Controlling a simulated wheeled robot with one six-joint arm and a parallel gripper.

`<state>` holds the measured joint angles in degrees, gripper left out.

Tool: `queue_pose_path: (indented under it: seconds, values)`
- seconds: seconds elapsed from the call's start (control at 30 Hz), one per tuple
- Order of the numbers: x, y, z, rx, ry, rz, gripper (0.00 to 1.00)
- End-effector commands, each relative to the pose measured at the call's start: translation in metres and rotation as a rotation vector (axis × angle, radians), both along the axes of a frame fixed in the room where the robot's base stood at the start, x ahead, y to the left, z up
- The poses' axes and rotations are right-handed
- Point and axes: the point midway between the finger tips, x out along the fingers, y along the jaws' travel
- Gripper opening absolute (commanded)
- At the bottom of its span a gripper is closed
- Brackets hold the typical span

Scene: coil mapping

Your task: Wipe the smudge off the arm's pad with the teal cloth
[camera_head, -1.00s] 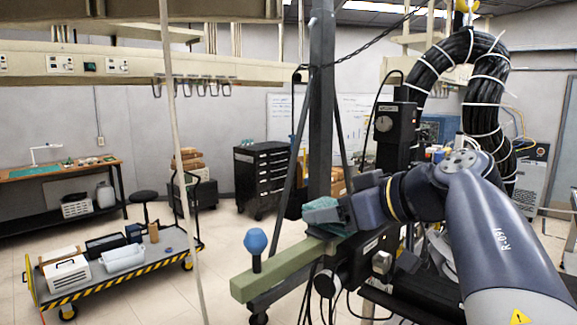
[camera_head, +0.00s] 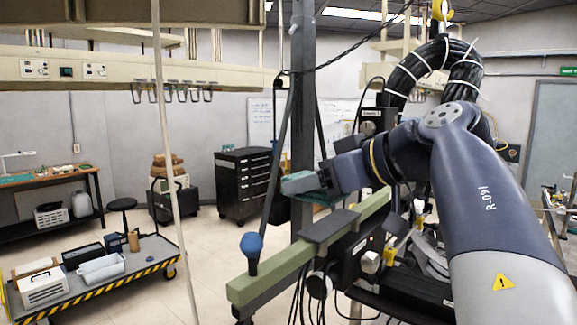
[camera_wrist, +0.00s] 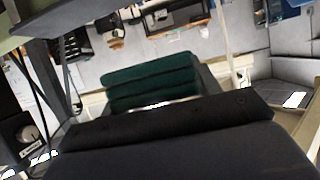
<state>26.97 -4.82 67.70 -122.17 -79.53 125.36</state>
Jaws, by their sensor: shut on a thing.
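My gripper (camera_head: 298,184) is shut on the teal cloth (camera_head: 325,198), which shows along its lower edge. In the wrist view the cloth (camera_wrist: 150,78) is a folded dark teal pad in front of the jaws. A pale green horizontal arm (camera_head: 262,285) carries a dark grey pad (camera_head: 328,226) on its top. The cloth is above the pad, with a visible gap in the head view. I cannot make out a smudge on the pad at this size.
A blue knob (camera_head: 252,243) stands up from the near end of the green arm. A dark upright post (camera_head: 303,110) rises behind it. Thick black cables (camera_head: 425,70) loop at the right. A cart (camera_head: 110,284) and a black drawer cabinet (camera_head: 244,185) stand on open floor at left.

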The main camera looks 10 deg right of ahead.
Motion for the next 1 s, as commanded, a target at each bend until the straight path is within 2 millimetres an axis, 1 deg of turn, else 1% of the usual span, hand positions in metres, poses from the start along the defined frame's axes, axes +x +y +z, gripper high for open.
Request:
queue_pose_path:
  seconds: [0.1,0.27,1.0]
  values:
    - [-0.005,0.002,0.011,-0.001,-0.003,0.002,0.37]
    - [-0.009,0.004,0.019,0.000,-0.001,0.004,0.37]
    - [-0.009,0.004,0.020,0.000,-0.001,0.004,0.37]
